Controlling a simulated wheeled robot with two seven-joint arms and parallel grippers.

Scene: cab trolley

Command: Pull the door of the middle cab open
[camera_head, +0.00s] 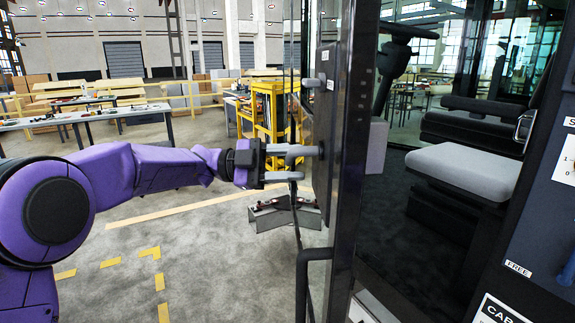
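The cab door (347,150) is seen almost edge-on as a tall dark panel. It stands open, and the cab interior shows to its right. My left gripper (304,163) reaches in from the left at mid-height on the door's left side. Its two grey fingers are apart, one above the other, with a visible gap between them. The upper fingertip appears to be at or close to the door; contact is unclear. A dark bent handle (303,275) shows lower down by the door. My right gripper is not in view.
Inside the cab are a grey seat (465,170) and a steering wheel (405,30). A blue panel with labels (540,235) stands close at right. A yellow frame (272,110) and workbenches (85,116) are behind. The floor at left is clear.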

